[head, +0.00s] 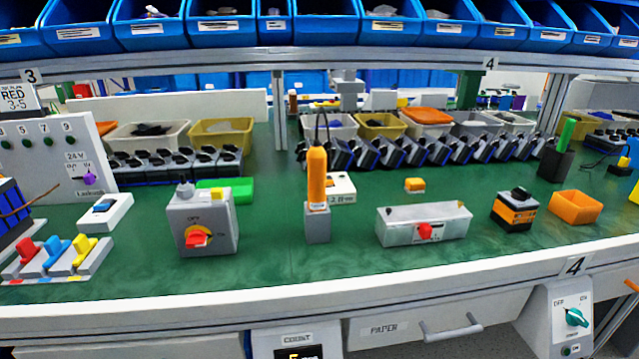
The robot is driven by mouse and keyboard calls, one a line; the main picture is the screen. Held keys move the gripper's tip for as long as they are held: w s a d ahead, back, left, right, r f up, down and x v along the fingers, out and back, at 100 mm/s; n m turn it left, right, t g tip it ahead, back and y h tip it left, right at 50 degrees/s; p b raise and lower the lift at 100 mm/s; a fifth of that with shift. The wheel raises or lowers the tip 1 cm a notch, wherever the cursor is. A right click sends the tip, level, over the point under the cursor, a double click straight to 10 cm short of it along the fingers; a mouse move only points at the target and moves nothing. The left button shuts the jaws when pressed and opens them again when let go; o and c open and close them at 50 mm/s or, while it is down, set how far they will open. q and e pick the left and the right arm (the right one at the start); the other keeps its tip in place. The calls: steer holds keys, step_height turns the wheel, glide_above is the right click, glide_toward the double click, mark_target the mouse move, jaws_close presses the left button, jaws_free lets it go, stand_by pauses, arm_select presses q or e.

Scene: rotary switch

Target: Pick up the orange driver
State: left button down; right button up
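The orange driver (317,178) stands upright in a small grey block holder (317,226) near the middle of the green bench top. A thin dark loop or cord rises from its top. Its lower end is hidden inside the holder. Neither of my grippers shows in the head view, and nothing is seen touching the driver.
A grey box with a red rotary switch (197,238) stands left of the holder. A metal box with a red knob (425,229) stands to its right. A white block (341,188) sits close behind. The green bench in front (300,265) is clear.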

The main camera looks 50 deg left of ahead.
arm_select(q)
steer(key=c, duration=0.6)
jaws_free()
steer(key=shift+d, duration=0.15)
